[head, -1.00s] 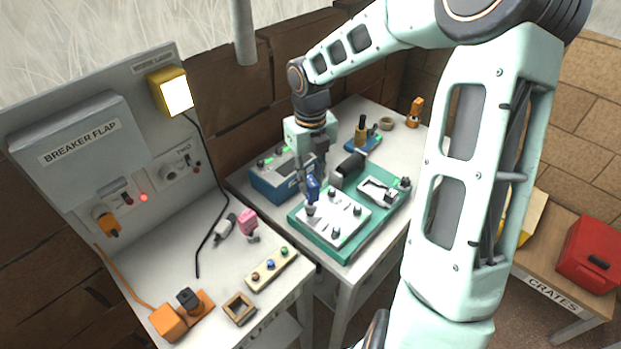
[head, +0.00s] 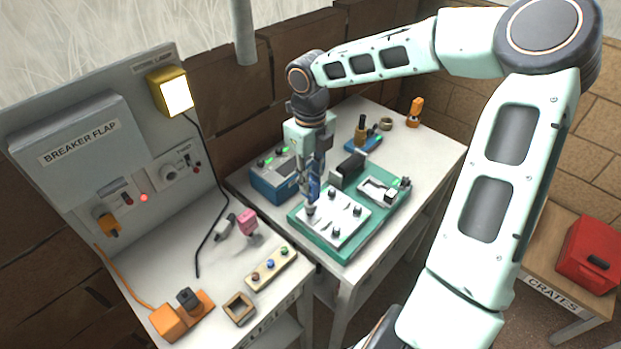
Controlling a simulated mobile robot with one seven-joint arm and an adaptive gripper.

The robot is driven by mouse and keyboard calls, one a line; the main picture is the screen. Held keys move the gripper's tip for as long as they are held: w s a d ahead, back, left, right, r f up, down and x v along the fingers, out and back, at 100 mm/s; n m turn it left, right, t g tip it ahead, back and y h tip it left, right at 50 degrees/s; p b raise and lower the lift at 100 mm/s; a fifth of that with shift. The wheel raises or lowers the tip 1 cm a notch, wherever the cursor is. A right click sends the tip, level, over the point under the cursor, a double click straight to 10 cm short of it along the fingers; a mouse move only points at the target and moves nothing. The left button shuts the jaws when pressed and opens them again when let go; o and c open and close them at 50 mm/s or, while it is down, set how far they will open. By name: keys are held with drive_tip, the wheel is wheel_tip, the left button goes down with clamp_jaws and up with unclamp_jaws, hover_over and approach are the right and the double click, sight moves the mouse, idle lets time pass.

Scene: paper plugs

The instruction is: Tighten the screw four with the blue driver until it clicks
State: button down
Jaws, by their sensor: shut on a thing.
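My gripper (head: 316,178) is shut on the blue driver (head: 314,190) above the left corner of a white plate (head: 345,220). The driver points down, and the fingers hide much of its handle. Its lower end is at the plate's left corner, at or just above a dark screw (head: 310,211). I cannot tell whether the tip sits in the screw head. Other dark screws stand at the plate's other corners, such as the back one (head: 333,195) and the front one (head: 335,233). Screw numbers are too small to read.
The plate lies on a green tray (head: 345,250). A blue box with green lights (head: 272,185) stands close to the left of my gripper, and a dark block (head: 348,168) to its right. A breaker panel (head: 80,150) rises at left.

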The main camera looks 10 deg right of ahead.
drive_tip(key=shift+f+b, duration=0.4)
drive_tip(key=shift+f, duration=0.7)
idle(0.3)
drive_tip(key=m, duration=0.4)
drive_tip(key=shift+r+p, duration=0.1)
drive_tip(key=shift+p, duration=0.2)
drive_tip(key=m, duration=0.5)
drive_tip(key=shift+m, duration=0.4)
drive_tip(key=m, duration=0.5)
drive_tip(key=shift+b, duration=0.3)
drive_tip(key=m+b, duration=0.1)
drive_tip(key=m, duration=0.4)
drive_tip(key=shift+m, duration=0.3)
drive_tip(key=shift+a+n+p, duration=0.1)
drive_tip(key=shift+n+p, duration=0.55)
drive_tip(key=shift+n, duration=0.05)
